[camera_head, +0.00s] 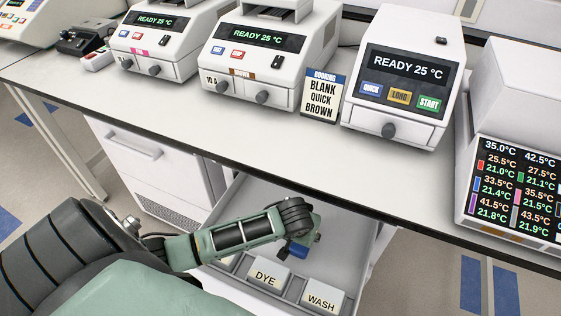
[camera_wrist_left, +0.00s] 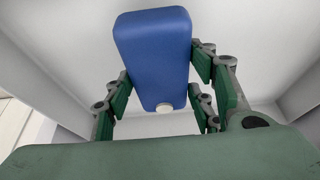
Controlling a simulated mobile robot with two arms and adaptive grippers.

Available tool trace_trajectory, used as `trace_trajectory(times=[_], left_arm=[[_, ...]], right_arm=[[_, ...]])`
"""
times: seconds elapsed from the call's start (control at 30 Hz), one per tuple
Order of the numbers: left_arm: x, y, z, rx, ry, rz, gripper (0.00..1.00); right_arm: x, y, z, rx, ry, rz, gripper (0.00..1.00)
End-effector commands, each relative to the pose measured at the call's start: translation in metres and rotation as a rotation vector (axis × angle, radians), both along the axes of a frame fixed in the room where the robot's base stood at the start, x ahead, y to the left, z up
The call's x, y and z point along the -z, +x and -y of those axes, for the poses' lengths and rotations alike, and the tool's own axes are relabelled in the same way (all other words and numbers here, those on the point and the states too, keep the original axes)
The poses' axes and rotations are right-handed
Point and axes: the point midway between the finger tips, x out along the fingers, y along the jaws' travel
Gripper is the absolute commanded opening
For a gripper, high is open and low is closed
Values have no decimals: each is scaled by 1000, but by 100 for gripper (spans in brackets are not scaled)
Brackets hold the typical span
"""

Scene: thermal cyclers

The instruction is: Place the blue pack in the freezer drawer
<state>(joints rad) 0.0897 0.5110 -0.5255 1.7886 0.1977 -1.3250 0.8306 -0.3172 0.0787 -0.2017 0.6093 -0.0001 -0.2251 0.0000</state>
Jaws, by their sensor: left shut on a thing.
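The blue pack (camera_wrist_left: 155,52) has a rounded block shape with a white cap. In the left wrist view it sits between the green fingers of my left gripper (camera_wrist_left: 168,88), which is shut on it. In the head view my left gripper (camera_head: 298,247) hangs over the open drawer (camera_head: 240,207) below the bench, and only a small part of the blue pack (camera_head: 297,251) shows beneath it. Pale drawer walls surround the pack in the wrist view. I cannot tell whether the pack touches the drawer floor. My right gripper is not in view.
Blocks labelled DYE (camera_head: 266,275) and WASH (camera_head: 322,298) stand at the drawer's near side, with another partly hidden by my arm. The bench edge (camera_head: 330,207) overhangs the drawer. Thermal cyclers (camera_head: 405,80) and a booking card (camera_head: 323,97) stand on the bench.

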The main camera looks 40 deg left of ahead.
Motion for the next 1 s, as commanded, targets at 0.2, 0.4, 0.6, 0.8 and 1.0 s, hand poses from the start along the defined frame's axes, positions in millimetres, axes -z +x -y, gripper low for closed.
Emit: trace_trajectory(times=[0.2, 0.4, 0.6, 0.8, 1.0], left_arm=[[-2, -12, -50, 1, 3, 0, 13], [-1, -15, -65, 1, 1, 1, 13], [19, -18, -75, 0, -1, -2, 13], [34, -17, -75, 2, -2, 3, 13], [34, -17, -75, 2, -1, 2, 13]], right_arm=[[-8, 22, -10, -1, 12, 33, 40], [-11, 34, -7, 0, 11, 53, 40], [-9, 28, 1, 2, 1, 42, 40], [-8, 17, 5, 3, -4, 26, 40], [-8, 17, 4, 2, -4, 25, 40]])
